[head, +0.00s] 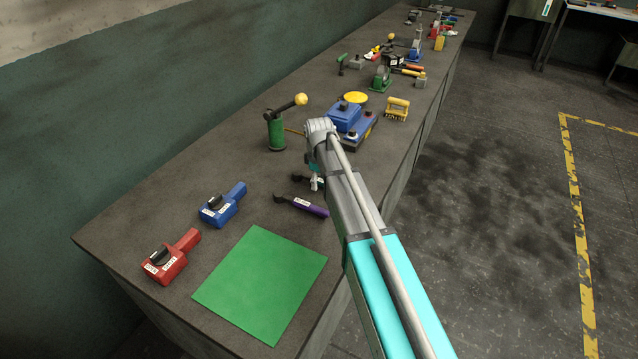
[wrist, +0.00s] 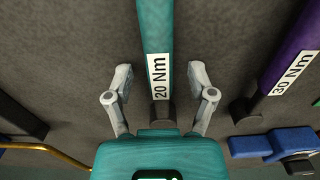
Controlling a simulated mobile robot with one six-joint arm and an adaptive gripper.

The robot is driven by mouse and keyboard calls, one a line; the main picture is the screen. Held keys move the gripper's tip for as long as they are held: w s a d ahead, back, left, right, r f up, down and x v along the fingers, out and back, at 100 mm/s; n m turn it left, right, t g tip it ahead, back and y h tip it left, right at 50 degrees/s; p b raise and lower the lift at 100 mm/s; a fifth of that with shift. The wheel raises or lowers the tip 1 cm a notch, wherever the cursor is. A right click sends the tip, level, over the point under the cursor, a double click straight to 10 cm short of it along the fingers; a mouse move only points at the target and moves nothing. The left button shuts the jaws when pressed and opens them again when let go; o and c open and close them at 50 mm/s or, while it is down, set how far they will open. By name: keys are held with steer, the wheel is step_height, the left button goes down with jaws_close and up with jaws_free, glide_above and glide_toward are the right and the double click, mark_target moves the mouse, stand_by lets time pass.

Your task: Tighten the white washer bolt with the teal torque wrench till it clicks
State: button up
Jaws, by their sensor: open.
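The teal torque wrench (wrist: 154,30) lies on the bench and bears a "20 Nm" label in the wrist view. My gripper (wrist: 159,75) is open, with one finger on each side of the wrench near its dark end. The fingers look apart from it; I cannot tell their height above it. In the head view my gripper (head: 316,182) is over the bench, and my arm hides most of the teal wrench. I cannot pick out the white washer bolt in either view.
A purple "30 Nm" wrench (head: 308,207) lies close by, also in the wrist view (wrist: 292,52). A blue casting (head: 350,118) and a green post with a yellow-knobbed lever (head: 276,132) stand behind. Blue (head: 222,206) and red (head: 168,263) tools and a green mat (head: 262,283) are nearer.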

jaws_close()
stand_by(0.4)
stand_by(0.4)
steer(key=shift+r+p, duration=1.3)
steer(key=s+d+r+p, duration=0.2)
steer(key=s+r+p, duration=0.8)
steer(key=s, duration=0.3)
steer(key=shift+s+d+r, duration=0.2)
steer(key=shift+s, duration=0.2)
steer(key=shift+d, duration=0.1)
